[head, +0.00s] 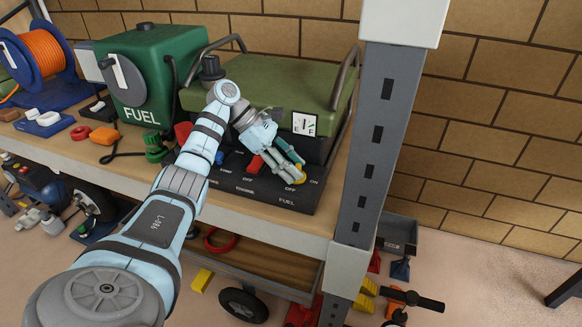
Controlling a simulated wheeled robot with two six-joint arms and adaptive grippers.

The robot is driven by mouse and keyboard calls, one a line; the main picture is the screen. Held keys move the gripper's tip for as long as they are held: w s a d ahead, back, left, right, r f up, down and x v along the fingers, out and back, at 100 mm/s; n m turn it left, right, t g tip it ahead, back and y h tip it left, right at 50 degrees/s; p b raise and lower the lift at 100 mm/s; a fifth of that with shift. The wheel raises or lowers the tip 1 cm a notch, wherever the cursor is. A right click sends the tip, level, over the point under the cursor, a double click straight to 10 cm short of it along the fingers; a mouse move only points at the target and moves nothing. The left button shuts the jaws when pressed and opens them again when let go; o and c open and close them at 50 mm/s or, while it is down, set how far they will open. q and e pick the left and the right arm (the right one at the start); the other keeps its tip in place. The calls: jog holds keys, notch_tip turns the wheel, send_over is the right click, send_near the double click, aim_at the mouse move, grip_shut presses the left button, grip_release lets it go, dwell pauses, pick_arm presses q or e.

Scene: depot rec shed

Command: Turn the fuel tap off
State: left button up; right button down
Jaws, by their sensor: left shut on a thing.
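The green-topped generator (270,82) stands on the wooden bench, with a black front panel facing me. At the panel's right end is the yellow fuel tap (301,173), above the word FUEL, between an OFF mark on its left and an ON mark on its right. My left gripper (289,174) reaches down over the panel from the upper left and is shut on the fuel tap. Its fingers cover much of the tap, so I cannot tell exactly which way it points. My right gripper is not in view.
A red switch (256,164) sits on the panel just left of my gripper, by the ENGINE label. A fuel gauge (304,125) is above. A green FUEL can (158,70) stands left. A grey shelf post (378,140) rises close on the right.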

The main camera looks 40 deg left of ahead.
pick_arm(q)
jog(key=shift+m+g, duration=0.4)
jog(key=shift+m, duration=0.1)
jog(key=o, duration=1.2)
jog(key=shift+w+d, duration=0.1)
jog(key=shift+c, duration=0.2)
